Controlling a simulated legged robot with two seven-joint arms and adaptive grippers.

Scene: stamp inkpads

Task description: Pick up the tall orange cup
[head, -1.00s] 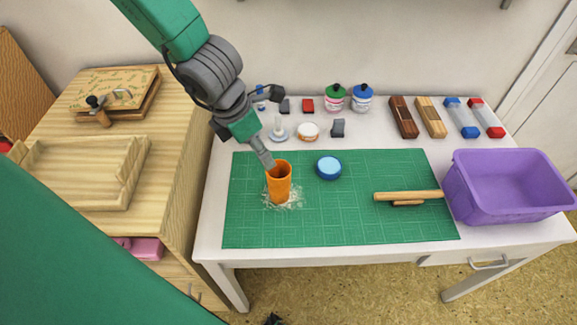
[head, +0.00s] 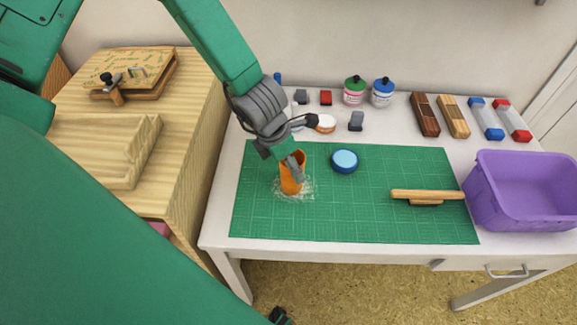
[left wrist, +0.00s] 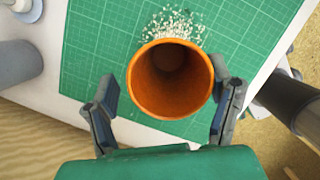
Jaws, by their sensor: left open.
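The tall orange cup (head: 289,184) stands upright on the green cutting mat (head: 375,220), with pale shavings around its base. My left gripper (head: 292,168) is at the cup's upper part and hides some of its rim. In the left wrist view I look down into the empty-looking orange cup (left wrist: 170,82). The open fingers of my left gripper (left wrist: 168,92) lie on either side of it, with a narrow gap at the left finger; contact at the right finger is unclear. My right gripper is not seen.
A blue round tin (head: 344,161) lies right of the cup. A wooden tool (head: 427,196) lies on the mat near a purple bin (head: 525,200). Paint bottles (head: 354,91) and several blocks line the back. The mat's front area is clear.

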